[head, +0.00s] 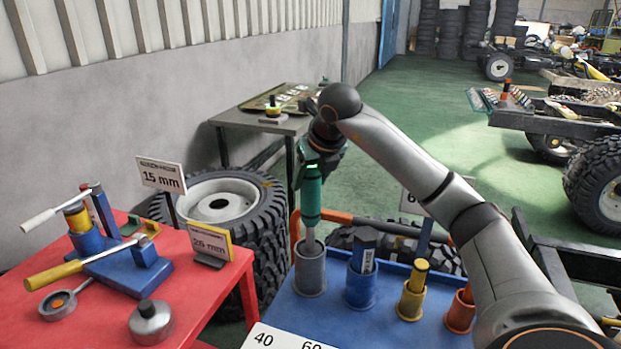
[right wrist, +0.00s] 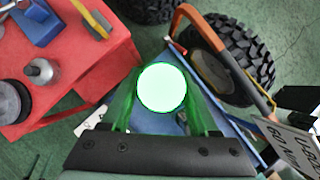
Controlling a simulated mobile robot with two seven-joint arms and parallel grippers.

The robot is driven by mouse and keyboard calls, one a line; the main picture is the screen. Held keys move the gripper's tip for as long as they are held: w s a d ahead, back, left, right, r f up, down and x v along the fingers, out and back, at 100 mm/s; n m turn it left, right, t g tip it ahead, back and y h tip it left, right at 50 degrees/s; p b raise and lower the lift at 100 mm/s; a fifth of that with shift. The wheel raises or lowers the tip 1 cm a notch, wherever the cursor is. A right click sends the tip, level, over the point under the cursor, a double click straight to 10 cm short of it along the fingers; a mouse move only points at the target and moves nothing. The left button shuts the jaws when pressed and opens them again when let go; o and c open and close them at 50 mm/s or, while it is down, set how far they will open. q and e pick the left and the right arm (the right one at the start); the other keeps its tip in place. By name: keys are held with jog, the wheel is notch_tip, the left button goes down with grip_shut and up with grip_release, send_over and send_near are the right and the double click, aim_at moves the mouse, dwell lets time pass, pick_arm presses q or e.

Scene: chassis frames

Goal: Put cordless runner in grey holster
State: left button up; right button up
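The cordless runner (head: 311,200) is a green upright tool with a grey shaft at its lower end. The shaft meets the mouth of the grey holster (head: 310,274), a round cup on the blue cart top; its tip is hidden there, and I cannot tell how deep it sits. My right gripper (head: 310,174) is around the runner's upper end. In the right wrist view, the runner's bright round end (right wrist: 162,88) fills the space between the green-lit fingers (right wrist: 160,108), which appear shut on it. My left gripper is not in view.
The blue cart (head: 345,327) also carries a blue holster (head: 360,289), a yellow holster (head: 411,302) and an orange holster (head: 460,315), each holding something. A red table (head: 100,325) with tools and signs stands left. A tyre (head: 262,230) is behind.

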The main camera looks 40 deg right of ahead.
jog(key=o, duration=0.3)
jog(key=shift+o, duration=0.2)
jog(key=p+v, duration=0.1)
jog(key=v, duration=1.1)
jog(key=shift+r, duration=0.15)
